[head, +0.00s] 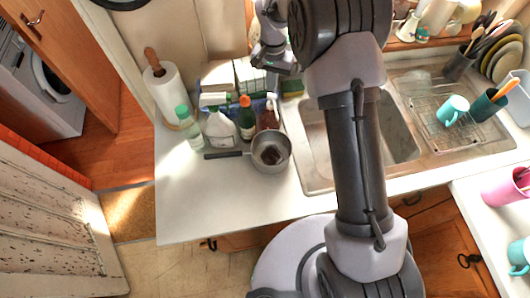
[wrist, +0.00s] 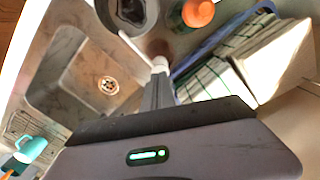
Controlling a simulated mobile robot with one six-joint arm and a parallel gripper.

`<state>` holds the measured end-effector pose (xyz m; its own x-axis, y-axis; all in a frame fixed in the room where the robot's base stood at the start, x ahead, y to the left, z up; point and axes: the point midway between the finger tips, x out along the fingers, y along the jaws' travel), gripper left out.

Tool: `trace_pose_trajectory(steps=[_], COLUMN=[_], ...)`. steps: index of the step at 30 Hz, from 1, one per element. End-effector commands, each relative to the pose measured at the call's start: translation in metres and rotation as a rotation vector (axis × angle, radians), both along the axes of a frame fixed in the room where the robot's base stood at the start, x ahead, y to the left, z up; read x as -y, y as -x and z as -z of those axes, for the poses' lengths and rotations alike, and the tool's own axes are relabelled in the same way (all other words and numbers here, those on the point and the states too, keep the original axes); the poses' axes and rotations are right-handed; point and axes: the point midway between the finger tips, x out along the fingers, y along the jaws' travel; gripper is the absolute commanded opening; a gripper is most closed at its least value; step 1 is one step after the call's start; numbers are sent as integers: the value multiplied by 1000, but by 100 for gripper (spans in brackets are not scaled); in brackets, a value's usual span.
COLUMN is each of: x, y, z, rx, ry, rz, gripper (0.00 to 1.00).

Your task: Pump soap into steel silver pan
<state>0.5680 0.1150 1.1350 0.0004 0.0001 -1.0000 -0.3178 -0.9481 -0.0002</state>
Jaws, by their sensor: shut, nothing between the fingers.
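The steel silver pan (head: 271,163) stands on the white counter, its dark handle pointing left, with something dark inside. Its edge shows at the top of the wrist view (wrist: 130,12). An amber soap bottle (head: 268,118) stands just behind the pan. In the wrist view a white pump head and spout (wrist: 159,63) show at my fingertips, the spout reaching up and left towards the pan. My gripper (wrist: 158,80) is shut and empty, its tips right by the pump head; contact cannot be told. In the head view my gripper (head: 284,68) is above and behind the bottle.
A spray bottle (head: 222,128), a green bottle with an orange cap (head: 245,120) and a clear green-capped bottle (head: 190,130) stand left of the soap. A blue caddy (wrist: 215,35) with cloths is close behind. The sink (head: 310,140) lies right. The front counter is clear.

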Motion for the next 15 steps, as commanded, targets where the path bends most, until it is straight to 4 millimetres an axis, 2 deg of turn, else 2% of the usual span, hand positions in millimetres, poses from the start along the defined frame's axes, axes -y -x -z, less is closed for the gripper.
trace_pose_trajectory(steps=[15], x=[0], y=[0], z=[20], rx=[-1], ry=[0], rz=[0], gripper=[0])
